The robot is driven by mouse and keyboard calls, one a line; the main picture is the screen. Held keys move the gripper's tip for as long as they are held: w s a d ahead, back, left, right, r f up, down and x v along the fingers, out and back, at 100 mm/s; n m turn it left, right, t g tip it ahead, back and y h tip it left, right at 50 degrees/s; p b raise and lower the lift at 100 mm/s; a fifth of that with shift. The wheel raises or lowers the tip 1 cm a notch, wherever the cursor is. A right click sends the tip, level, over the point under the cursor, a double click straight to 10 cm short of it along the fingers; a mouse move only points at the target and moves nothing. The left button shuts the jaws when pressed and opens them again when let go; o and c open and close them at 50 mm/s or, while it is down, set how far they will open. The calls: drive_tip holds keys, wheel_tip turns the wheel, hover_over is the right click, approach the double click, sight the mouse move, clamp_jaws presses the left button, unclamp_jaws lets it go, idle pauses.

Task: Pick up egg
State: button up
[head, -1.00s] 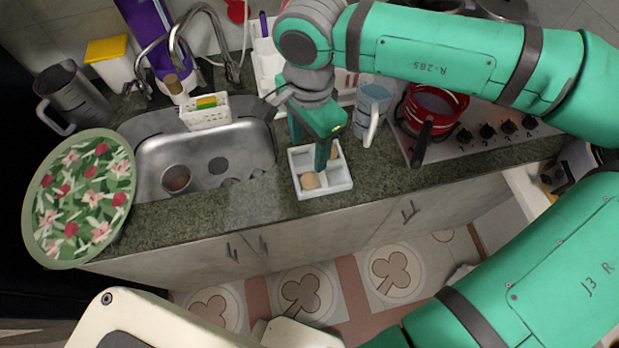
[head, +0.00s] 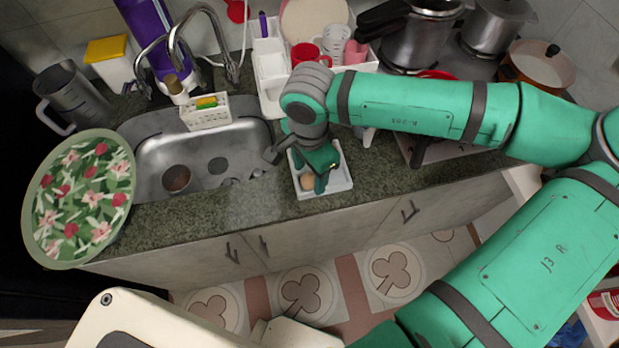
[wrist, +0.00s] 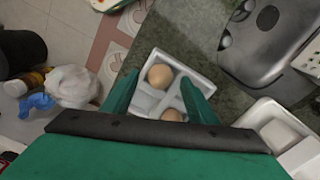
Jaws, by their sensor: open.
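A white divided tray (head: 338,186) sits at the front edge of the counter, right of the sink. A brown egg (head: 308,182) lies in its front left compartment. In the wrist view this egg (wrist: 160,76) appears between my open fingertips, and a second egg (wrist: 172,115) lies in another compartment, partly hidden by my gripper. My gripper (head: 318,183) points down at the tray, open, with its fingers at or just above the egg. I cannot tell whether they touch it. The tray also shows in the wrist view (wrist: 146,103).
The sink (head: 215,165) is to the left, with a patterned plate (head: 80,200) beyond it. A white rack (head: 270,70) with cups stands behind the tray. The stove with pots (head: 425,40) is at the right.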

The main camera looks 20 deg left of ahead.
drive_tip(key=shift+f, duration=0.15)
drive_tip(key=c, duration=1.1)
drive_tip(key=shift+c, duration=0.3)
